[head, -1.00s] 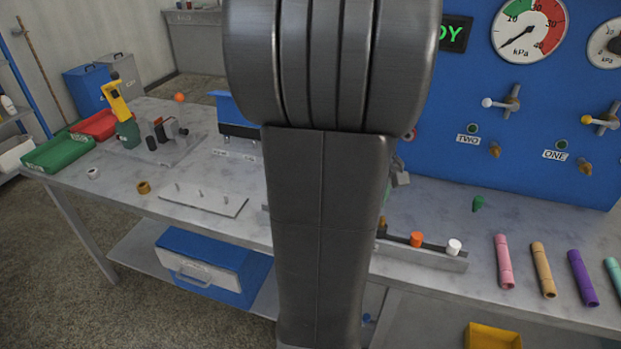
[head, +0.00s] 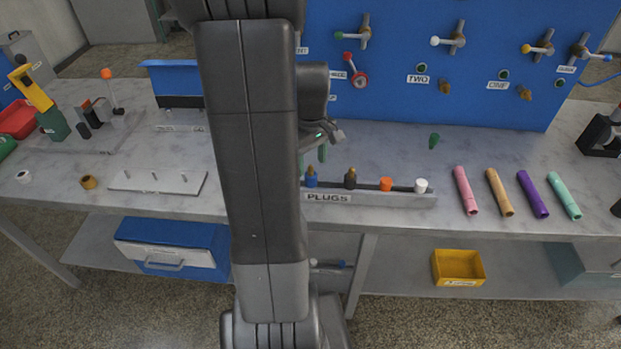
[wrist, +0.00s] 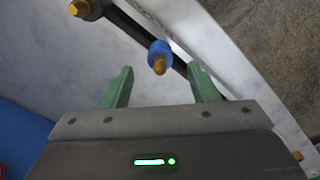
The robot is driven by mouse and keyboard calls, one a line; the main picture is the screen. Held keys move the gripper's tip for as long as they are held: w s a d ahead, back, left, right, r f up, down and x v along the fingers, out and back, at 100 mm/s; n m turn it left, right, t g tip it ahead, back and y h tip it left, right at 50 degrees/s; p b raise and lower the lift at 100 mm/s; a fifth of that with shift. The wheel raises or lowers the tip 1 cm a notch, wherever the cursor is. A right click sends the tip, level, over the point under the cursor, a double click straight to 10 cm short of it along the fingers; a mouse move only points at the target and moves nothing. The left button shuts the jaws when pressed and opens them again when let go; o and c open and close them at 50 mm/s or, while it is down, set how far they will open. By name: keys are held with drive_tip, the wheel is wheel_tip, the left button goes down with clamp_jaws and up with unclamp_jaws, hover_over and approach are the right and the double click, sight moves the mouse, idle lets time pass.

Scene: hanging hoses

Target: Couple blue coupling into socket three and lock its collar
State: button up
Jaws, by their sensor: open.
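The rack (head: 370,197) also holds dark, orange (head: 386,184) and white (head: 420,185) plugs. Coloured tubes (head: 500,192) lie at right, with a small green piece (head: 433,140) nearby. A pegged plate (head: 157,181) lies at left. Sockets TWO (head: 421,67) and ONE are further right.

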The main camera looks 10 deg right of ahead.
sight(311, 179)
wheel_tip(311, 179, down, 5)
drive_tip(key=shift+f, duration=0.1)
idle(0.3)
drive_tip(key=c, duration=1.1)
